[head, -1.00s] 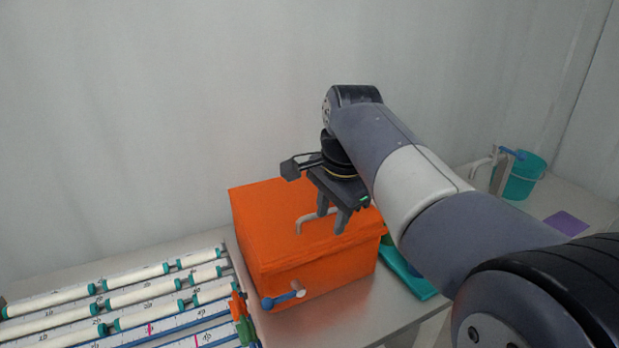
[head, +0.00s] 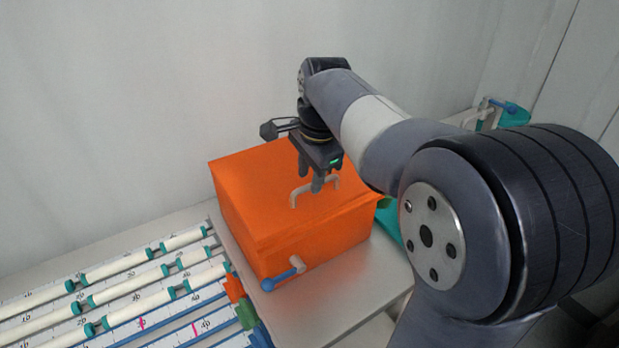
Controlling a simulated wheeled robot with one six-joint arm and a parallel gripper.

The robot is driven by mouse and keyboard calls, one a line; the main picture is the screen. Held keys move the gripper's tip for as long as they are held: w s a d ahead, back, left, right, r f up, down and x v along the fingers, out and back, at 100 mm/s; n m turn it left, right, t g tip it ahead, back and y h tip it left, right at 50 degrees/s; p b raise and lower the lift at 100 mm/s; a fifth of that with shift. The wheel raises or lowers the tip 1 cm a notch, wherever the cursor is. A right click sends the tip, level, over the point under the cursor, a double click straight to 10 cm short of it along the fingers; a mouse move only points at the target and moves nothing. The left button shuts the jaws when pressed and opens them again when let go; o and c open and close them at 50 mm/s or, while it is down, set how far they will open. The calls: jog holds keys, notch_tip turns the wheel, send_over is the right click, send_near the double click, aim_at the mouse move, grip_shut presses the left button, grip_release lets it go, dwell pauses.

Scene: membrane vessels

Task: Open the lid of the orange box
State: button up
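The orange box (head: 314,229) stands on the table with its lid (head: 248,178) down. A pale bar handle (head: 296,194) rises from the lid. My gripper (head: 311,179) points down over the lid at the handle. Its two dark fingers are apart. The nearer finger overlaps the handle in the picture, and the farther one shows behind it. I cannot tell whether either finger touches the handle. A blue-ended lever (head: 281,279) sticks out at the box's front.
A rack of white tubes with teal caps (head: 121,267) lies left of the box, with orange and green clips (head: 233,289) near its corner. Bare table (head: 345,288) shows in front. A teal bucket (head: 515,116) stands at the back right.

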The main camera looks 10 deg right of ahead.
jog(key=shift+w+f, duration=0.1)
jog(key=shift+f, duration=0.6)
jog(key=shift+c, duration=0.5)
grip_shut()
